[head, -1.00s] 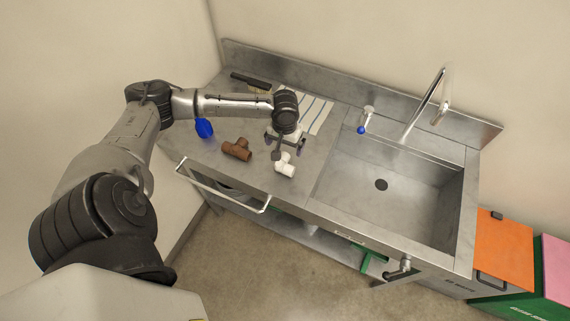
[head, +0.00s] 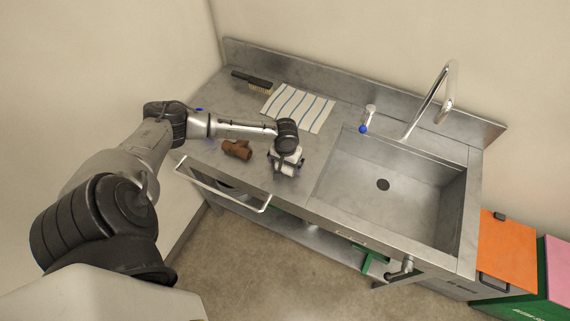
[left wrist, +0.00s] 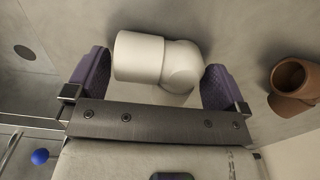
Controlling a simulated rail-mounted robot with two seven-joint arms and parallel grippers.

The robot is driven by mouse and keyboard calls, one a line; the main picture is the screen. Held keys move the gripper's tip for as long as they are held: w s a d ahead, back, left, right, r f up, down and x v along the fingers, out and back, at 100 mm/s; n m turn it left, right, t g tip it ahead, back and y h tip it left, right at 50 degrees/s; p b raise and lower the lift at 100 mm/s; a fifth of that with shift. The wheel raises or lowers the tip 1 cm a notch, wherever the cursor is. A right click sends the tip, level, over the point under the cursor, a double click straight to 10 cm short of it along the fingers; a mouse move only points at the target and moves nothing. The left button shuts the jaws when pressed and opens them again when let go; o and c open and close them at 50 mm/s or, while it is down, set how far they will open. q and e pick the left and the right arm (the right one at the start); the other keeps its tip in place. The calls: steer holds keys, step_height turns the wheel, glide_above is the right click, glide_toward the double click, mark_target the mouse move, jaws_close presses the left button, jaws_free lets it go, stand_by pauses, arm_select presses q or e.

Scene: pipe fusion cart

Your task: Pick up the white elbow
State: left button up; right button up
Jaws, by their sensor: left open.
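The white elbow (left wrist: 158,62) lies on the steel counter in the left wrist view, between the two purple finger pads of my left gripper (left wrist: 155,80). The jaws are open, with one pad near each end of the elbow. A narrow gap shows at the right pad; the left pad is very close to the elbow's open end, and I cannot tell if it touches. In the head view my left gripper (head: 286,166) is over the counter left of the sink and hides most of the elbow. My right gripper is not in view.
A striped cloth (head: 298,107) and a black brush (head: 252,80) lie behind. The sink (head: 393,190) with its tap (head: 435,98) is to the right.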

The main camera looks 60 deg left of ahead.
arm_select(q)
steer(key=shift+f, duration=0.3)
steer(key=c, duration=0.8)
steer(key=shift+r, duration=0.15)
